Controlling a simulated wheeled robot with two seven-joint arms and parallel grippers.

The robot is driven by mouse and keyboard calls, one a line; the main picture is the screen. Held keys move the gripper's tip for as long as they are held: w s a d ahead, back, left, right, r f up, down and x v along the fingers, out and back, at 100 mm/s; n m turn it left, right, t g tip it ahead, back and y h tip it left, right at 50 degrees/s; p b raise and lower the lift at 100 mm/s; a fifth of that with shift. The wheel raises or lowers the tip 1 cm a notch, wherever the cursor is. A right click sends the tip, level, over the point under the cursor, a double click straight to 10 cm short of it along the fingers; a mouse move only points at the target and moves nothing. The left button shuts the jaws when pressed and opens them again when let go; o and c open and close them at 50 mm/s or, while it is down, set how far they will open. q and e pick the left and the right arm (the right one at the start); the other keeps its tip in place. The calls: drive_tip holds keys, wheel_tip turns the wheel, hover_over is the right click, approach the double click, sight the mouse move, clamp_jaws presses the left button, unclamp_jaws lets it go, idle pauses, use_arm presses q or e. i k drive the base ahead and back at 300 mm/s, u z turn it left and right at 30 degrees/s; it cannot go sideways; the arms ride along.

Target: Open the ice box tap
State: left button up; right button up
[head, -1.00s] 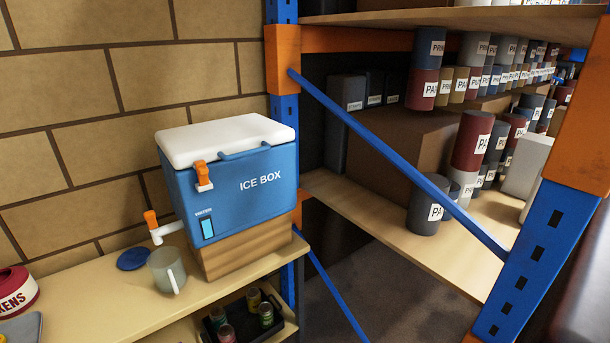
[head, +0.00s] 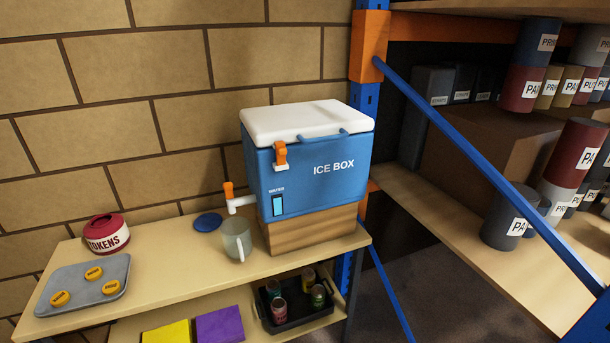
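The blue ice box (head: 318,181) with a white lid (head: 305,121) stands on a wooden block (head: 312,231) on the bench. Its tap (head: 240,202) is a white spout on the left side with an orange lever (head: 228,190) standing upright. A grey mug (head: 237,239) stands on the bench under or just in front of the spout; which of these I cannot tell. An orange latch (head: 281,155) is on the front of the box. Neither of my grippers shows in the head view.
A blue disc (head: 208,222) lies behind the mug. A red tokens pot (head: 106,234) and a grey tray (head: 83,284) with yellow tokens are at the bench's left. A dark tray (head: 294,310) of cans sits on the lower shelf. A blue brace (head: 480,165) crosses the rack at right.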

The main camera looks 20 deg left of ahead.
sight(227, 187)
drive_tip(key=u, duration=0.3)
drive_tip(key=i, duration=0.65)
drive_tip(key=u, duration=0.45)
